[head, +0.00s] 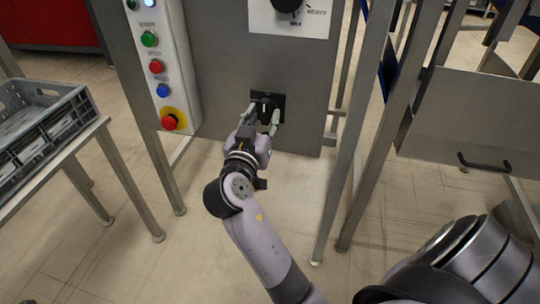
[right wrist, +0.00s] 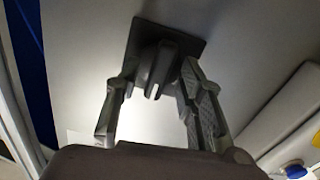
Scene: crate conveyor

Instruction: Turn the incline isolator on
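The isolator (head: 280,99) is a small black square plate with a rotary knob, low on the grey cabinet panel. Its knob has a white mark and looks roughly upright in the head view. The knob (right wrist: 155,72) also shows in the right wrist view, on the tilted black plate (right wrist: 186,46). My right gripper (head: 260,118) is at the isolator, with one finger on each side of the knob. In the right wrist view its fingers are apart, with gaps beside the knob; I cannot tell whether either touches. My left gripper is not in view.
A control box (head: 177,75) with green, red and blue buttons and a red emergency stop (head: 169,122) is left of the isolator. A larger dial (head: 287,5) is above. A grey crate (head: 40,118) sits on a stand at left. Metal posts (head: 362,130) stand at right.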

